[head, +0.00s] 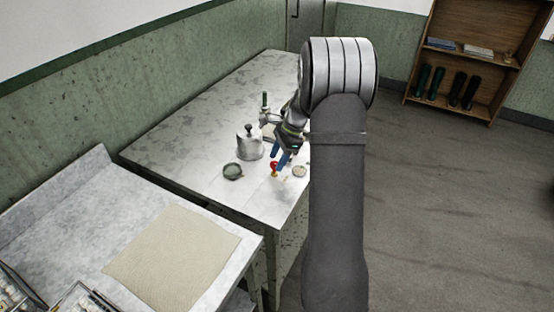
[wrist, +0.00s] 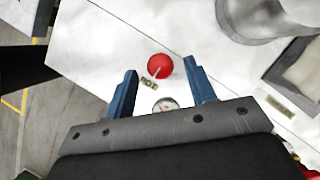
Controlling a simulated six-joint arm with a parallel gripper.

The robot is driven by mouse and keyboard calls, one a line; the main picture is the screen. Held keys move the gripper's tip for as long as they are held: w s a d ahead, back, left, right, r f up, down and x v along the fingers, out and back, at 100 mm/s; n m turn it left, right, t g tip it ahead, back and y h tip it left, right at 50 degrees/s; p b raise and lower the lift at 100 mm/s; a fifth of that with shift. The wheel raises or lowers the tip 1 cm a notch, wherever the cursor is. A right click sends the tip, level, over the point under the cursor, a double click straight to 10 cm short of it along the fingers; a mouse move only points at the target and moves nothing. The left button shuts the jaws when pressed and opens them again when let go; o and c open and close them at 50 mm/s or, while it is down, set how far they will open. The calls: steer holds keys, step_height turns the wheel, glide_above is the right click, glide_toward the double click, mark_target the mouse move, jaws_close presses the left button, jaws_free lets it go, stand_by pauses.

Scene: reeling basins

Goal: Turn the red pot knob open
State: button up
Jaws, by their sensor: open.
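The red knob (head: 274,168) stands near the front edge of the grey worktable. In the wrist view the red knob (wrist: 160,66) is round with a pale pointer line, and a tag reading "POT" (wrist: 149,85) lies just below it. My gripper (head: 282,160) is just above the knob in the head view. In the wrist view my gripper (wrist: 160,78) is open, its blue fingers on either side of the knob's line and apart from it. A small round dial (wrist: 165,105) sits between the fingers, partly hidden by the gripper body.
A metal pot (head: 249,143) with a dark-knobbed lid and a small dark bowl (head: 233,171) stand left of the knob. A pale round dish or dial (head: 299,171) lies to its right. A basin bench (head: 60,222) with a beige cloth (head: 172,257) stands in front.

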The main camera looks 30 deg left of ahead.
steer(key=shift+s+a+f, duration=0.1)
steer(key=shift+a+f, duration=0.05)
steer(key=shift+f, duration=0.3)
steer(key=shift+c, duration=0.2)
steer(key=c, duration=0.9)
steer(key=shift+c, duration=0.2)
